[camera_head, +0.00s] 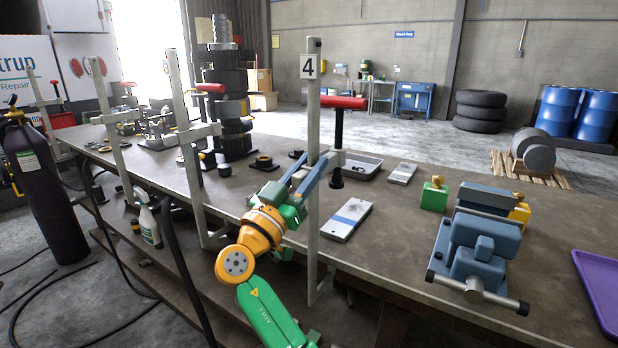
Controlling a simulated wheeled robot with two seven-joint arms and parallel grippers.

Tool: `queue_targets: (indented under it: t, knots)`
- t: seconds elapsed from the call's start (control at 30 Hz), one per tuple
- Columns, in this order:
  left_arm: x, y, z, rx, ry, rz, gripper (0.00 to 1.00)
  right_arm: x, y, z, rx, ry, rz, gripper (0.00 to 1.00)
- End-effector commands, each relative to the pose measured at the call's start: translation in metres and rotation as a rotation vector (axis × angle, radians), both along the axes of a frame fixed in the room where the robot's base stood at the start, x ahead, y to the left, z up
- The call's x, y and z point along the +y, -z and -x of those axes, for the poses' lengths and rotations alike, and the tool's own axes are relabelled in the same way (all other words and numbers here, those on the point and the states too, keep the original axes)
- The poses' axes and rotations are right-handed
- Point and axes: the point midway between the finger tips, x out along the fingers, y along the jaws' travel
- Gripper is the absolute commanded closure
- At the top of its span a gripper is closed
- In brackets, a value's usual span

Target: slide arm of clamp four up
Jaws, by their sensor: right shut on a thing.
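Clamp four (313,120) stands upright at the front edge of the workbench, with a plate marked 4 near its top. Its sliding arm (338,157) sits partway up the bar and reaches over the bench. A screw with a red handle (343,102) passes through that arm, and its dark foot (335,179) is low, close to the bench top; I cannot tell if it touches. My right gripper (314,172) comes from below, its blue-grey fingers shut on the sliding arm beside the bar. The fingers partly hide the grip. My left gripper is not in view.
More clamps, such as one with a red handle (211,88), line the front edge to the left. A blue vise (478,245) and a purple tray (601,280) are at right. A grey metal block (347,219) lies right of clamp four's bar. Above the clamp arm is open space.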

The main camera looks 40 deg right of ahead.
Motion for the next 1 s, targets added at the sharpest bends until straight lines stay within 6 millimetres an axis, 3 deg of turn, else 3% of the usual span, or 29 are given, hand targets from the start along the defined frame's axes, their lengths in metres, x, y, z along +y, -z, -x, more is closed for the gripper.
queue_targets:
  t: [0.23,0.27,0.33,0.67,0.83,1.0]
  knots:
    - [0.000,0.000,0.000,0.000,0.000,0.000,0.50,0.000,0.000,0.000,0.003,0.001,-0.002,1.00]
    - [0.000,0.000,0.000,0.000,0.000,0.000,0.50,0.000,0.000,0.000,0.002,0.001,-0.001,0.59]
    - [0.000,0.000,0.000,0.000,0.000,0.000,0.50,0.000,0.000,0.000,0.002,0.000,-0.001,0.43]
    - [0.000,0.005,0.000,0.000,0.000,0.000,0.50,0.004,0.004,0.001,0.001,-0.002,-0.002,0.43]
    - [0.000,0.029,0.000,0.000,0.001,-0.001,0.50,0.034,0.023,0.013,0.002,-0.003,-0.004,0.43]
    - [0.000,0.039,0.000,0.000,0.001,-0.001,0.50,0.057,0.030,0.023,0.002,-0.002,-0.002,0.43]
